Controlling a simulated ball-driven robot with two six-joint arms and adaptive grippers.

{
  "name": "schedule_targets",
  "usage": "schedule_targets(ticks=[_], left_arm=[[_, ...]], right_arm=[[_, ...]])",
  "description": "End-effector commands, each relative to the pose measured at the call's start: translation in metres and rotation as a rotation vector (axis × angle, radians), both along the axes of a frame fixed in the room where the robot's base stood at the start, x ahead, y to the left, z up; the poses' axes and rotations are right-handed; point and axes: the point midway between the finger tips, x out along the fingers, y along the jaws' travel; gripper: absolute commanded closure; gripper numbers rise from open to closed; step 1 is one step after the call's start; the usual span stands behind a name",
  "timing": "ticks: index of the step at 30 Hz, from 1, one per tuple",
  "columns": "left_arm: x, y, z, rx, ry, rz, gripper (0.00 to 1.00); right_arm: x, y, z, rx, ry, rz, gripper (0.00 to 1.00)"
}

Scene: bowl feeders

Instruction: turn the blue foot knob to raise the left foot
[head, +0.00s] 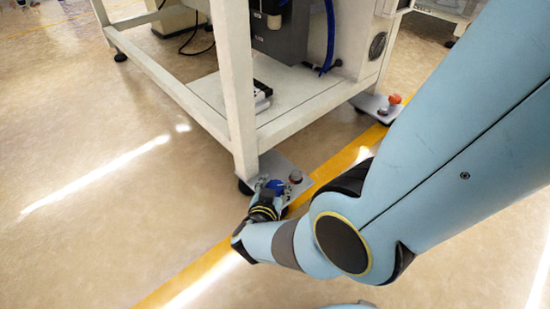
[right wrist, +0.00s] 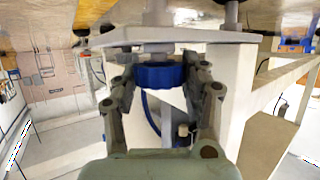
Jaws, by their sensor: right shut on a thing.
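The blue foot knob (head: 276,185) sits at the lower end of the near white frame leg, by a grey foot plate (head: 277,163). In the right wrist view the blue knob (right wrist: 160,75) is a ridged disc on a metal stem, against the plate (right wrist: 175,36). My right gripper (head: 271,191) reaches it low over the floor. In the right wrist view my right gripper (right wrist: 159,72) has one finger on each side of the knob and is shut on it. It partly hides the knob in the head view. My left gripper is out of view.
A dark foot pad (head: 244,187) stands under the near leg. A grey knob (head: 296,176) is beside the blue one. An orange-red knob (head: 395,99) sits on another foot plate further right. A yellow floor line (head: 195,273) passes nearby; the floor to the left is clear.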

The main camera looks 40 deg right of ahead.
Motion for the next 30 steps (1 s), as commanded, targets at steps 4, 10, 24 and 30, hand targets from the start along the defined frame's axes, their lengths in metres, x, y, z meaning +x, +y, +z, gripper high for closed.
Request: schedule_targets(ticks=[4,10,24,30], left_arm=[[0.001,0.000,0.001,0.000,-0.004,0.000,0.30],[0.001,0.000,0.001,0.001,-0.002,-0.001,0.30],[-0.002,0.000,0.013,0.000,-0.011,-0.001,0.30],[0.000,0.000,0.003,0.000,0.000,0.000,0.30]], right_arm=[[-0.001,0.000,0.000,0.001,0.001,0.000,0.44],[0.000,0.000,0.000,0.000,0.000,0.001,0.30],[-0.002,-0.004,0.002,-0.004,0.001,0.232,0.30],[-0.004,-0.004,-0.003,-0.004,0.005,0.495,0.30]])
